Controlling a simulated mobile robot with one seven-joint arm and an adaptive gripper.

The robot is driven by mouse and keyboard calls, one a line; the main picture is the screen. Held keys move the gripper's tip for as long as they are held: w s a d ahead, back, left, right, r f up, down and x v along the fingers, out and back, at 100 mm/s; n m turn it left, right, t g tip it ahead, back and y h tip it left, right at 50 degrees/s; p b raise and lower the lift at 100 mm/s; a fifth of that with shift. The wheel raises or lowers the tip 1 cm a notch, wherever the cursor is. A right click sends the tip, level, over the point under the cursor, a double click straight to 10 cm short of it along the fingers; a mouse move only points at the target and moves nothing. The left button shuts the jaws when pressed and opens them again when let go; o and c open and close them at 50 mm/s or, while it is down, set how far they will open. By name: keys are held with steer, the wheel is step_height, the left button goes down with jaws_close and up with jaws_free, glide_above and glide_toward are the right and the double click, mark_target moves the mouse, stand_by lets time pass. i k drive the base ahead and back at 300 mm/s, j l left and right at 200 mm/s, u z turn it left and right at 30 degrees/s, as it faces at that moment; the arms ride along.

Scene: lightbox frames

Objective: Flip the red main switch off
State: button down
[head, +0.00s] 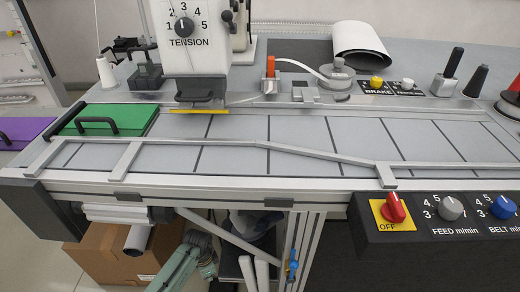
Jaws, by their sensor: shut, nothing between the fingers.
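The red main switch (394,208) is a red rotary knob on a yellow plate (378,210). It sits at the left end of a dark control panel (367,238) on the table's front edge, at the lower right of the head view. The word OFF is printed low on the plate. The knob's grip is tilted toward the upper left; I cannot tell surely which setting it marks. A grey-green arm, seemingly mine, shows below the table at the bottom left. My gripper cannot be made out, and nothing is seen touching the switch.
A grey feed knob (451,208) and a blue belt knob (503,207) sit right of the switch. The table edge and metal rail (230,189) overhang the arm. A cardboard box (110,255) stands below. The space above the switch is clear.

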mark_target(392, 211)
steer(key=k, duration=1)
